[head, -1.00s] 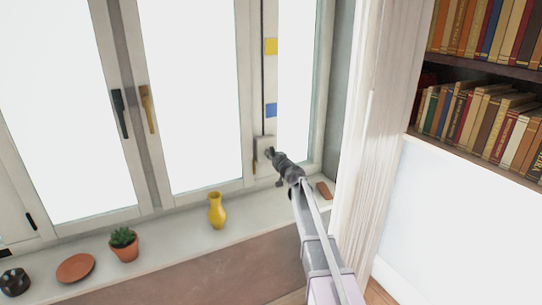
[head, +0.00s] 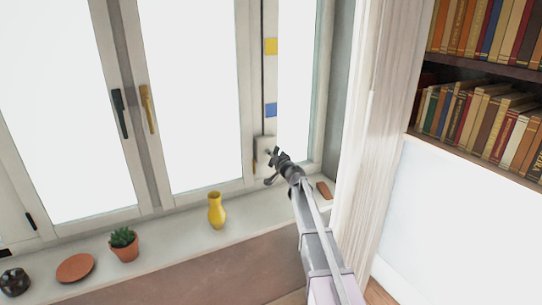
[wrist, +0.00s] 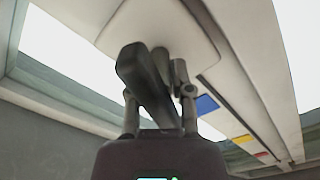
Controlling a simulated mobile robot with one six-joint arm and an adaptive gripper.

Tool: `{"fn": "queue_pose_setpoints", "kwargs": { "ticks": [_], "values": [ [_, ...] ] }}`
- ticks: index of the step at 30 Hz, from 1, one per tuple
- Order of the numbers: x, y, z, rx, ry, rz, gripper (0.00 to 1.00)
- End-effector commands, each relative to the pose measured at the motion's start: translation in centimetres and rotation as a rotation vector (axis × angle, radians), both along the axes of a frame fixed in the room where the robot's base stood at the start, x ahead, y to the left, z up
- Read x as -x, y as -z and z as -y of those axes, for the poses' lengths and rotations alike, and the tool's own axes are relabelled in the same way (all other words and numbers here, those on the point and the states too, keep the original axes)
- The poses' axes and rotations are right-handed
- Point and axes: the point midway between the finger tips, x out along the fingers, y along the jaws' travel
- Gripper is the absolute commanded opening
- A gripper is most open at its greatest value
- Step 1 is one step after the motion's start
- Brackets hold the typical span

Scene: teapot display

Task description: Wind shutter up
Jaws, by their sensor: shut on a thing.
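A pale winder box (head: 263,146) is mounted low on the window frame, below a strip with a yellow mark (head: 271,46) and a blue mark (head: 270,110). My gripper (head: 273,155) is right at this box. In the wrist view the box's pale face (wrist: 155,22) fills the top middle, and a dark crank handle (wrist: 146,85) stands out from it towards me. My gripper (wrist: 160,105) is shut on the crank handle, with a finger on either side. The crank's joint to the box is partly hidden. I cannot pick out the shutter's edge against the bright panes.
On the sill (head: 170,241) stand a yellow vase (head: 216,212), a potted cactus (head: 124,246), a terracotta saucer (head: 75,268) and a dark pot (head: 14,282). A brown piece (head: 323,189) lies right of my arm.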

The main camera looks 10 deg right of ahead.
Motion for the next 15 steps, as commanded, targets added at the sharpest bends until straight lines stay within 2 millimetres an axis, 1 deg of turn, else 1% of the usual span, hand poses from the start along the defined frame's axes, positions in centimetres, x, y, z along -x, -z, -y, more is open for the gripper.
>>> {"fn": "queue_pose_setpoints", "kwargs": {
  "ticks": [15],
  "values": [
    [-0.15, -0.01, 0.03, -0.467, -0.001, -0.152, 0.0]
  ]
}}
